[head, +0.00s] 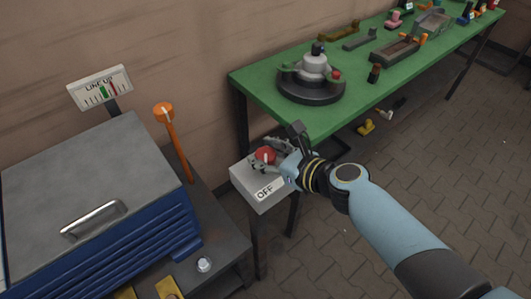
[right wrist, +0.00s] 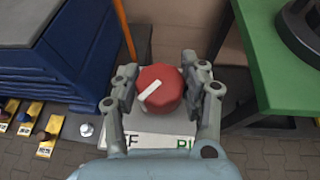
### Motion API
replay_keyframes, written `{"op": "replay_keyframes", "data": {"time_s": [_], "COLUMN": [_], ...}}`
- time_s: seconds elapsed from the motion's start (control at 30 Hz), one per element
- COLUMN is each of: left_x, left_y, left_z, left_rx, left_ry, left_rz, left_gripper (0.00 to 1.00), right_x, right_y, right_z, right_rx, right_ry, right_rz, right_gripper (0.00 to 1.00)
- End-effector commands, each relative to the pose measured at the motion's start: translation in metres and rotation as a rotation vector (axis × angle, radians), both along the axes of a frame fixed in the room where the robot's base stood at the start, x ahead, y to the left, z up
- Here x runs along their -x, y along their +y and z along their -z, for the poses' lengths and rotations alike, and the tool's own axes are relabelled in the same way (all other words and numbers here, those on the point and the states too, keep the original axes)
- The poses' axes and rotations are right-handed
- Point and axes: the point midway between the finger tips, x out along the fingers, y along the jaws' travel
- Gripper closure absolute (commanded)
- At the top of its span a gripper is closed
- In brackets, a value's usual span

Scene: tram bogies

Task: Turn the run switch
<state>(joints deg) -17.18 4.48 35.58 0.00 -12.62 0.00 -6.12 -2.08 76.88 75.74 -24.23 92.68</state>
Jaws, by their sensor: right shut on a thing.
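The run switch is a red round knob (head: 265,155) on top of a pale box (head: 248,181) with an OFF label on its front. In the right wrist view the knob (right wrist: 160,90) carries a white pointer bar, slanting from lower left to upper right. Its lower-left end is toward the partly covered left label, and a green label shows in part at right. My right gripper (head: 268,157) is shut on the knob, one finger on each side of it in the right wrist view (right wrist: 160,88). My left gripper is not in view.
A green table (head: 342,110) with a round dark fixture (head: 311,84) and several parts stands at right. A blue cabinet with a grey lid (head: 90,190), an orange-topped lever (head: 172,135) and a gauge sign (head: 100,88) are at left. Paved floor is free at lower right.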

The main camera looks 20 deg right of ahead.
Motion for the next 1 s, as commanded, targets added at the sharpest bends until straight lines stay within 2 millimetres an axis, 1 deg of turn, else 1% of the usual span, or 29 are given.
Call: {"op": "replay_keyframes", "data": {"time_s": [0.17,0.37,0.67,1.0], "left_x": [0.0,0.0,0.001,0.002], "left_y": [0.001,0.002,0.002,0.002], "left_z": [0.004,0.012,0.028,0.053], "left_rx": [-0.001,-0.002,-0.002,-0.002], "left_ry": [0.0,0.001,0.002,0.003], "left_rz": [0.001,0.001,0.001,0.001], "left_gripper": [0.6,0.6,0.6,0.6], "right_x": [-0.001,-0.001,-0.001,-0.002], "right_y": [-0.001,-0.001,-0.002,-0.001], "right_z": [0.001,0.002,0.003,0.003], "right_rx": [-0.001,0.0,0.0,-0.001], "right_ry": [0.001,0.0,0.001,0.0], "right_rz": [-0.071,-0.221,-0.503,-0.825], "right_gripper": [0.89,0.89,0.89,0.89]}}
